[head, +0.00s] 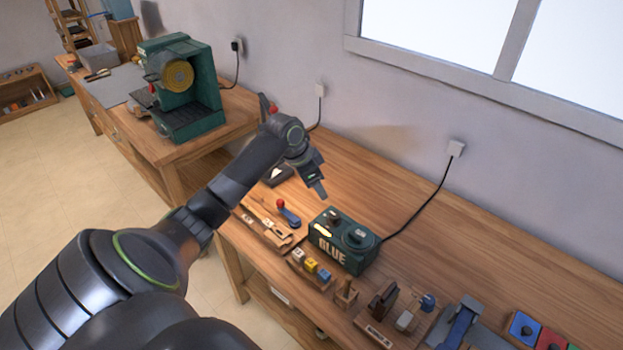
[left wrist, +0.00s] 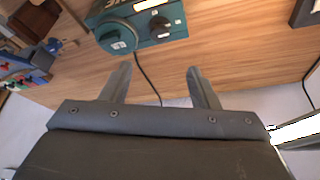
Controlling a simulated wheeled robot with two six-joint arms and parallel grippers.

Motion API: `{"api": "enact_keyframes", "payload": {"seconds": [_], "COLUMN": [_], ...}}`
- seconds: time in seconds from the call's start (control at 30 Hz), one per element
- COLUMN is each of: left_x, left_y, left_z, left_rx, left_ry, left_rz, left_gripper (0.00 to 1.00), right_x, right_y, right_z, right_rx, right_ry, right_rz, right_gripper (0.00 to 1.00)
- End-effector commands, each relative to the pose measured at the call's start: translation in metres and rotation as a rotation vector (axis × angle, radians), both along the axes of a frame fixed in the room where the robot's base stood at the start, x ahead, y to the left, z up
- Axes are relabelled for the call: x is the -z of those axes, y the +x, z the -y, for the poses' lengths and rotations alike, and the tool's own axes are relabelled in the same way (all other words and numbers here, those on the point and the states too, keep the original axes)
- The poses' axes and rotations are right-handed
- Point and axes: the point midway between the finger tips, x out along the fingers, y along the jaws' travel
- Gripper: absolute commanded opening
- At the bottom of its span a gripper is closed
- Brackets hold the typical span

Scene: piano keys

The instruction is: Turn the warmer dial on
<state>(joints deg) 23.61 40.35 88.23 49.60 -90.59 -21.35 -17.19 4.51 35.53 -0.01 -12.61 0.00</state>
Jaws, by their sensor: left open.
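The green glue warmer (head: 340,254), marked GLUE, stands on the wooden bench. On its top are a small dark dial (head: 333,216), a pale lit-looking strip (head: 323,231) and a round dark lid (head: 357,236). My left gripper (head: 318,188) hangs above and behind the warmer, apart from it. In the left wrist view the open, empty fingers (left wrist: 160,82) point toward the bench, with the warmer (left wrist: 175,14) beyond them and the black dial (left wrist: 158,26) in clear sight. The dial's exact setting is too small to tell. My right gripper does not show.
A cord runs from the warmer to a wall outlet (head: 455,148). A green machine (head: 182,90) stands far left. Bench behind the warmer is clear.

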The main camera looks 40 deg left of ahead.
Motion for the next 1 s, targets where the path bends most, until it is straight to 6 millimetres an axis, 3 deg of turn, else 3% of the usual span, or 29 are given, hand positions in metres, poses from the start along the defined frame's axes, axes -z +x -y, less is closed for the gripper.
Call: {"api": "enact_keyframes", "payload": {"seconds": [0.2,0.4,0.87,1.0], "left_x": [-0.023,-0.027,-0.026,-0.004], "left_y": [-0.008,-0.01,-0.01,-0.024], "left_z": [-0.005,-0.005,-0.005,0.005], "left_rx": [0.001,-0.001,-0.001,-0.004], "left_ry": [0.0,-0.001,-0.001,0.008], "left_rz": [0.002,-0.001,-0.001,-0.017], "left_gripper": [0.55,0.55,0.55,0.55], "right_x": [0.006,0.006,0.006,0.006], "right_y": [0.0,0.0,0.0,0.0], "right_z": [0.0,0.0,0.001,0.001], "right_rx": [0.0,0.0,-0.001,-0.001], "right_ry": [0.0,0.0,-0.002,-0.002], "right_rz": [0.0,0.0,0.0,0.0], "right_gripper": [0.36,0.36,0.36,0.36]}}
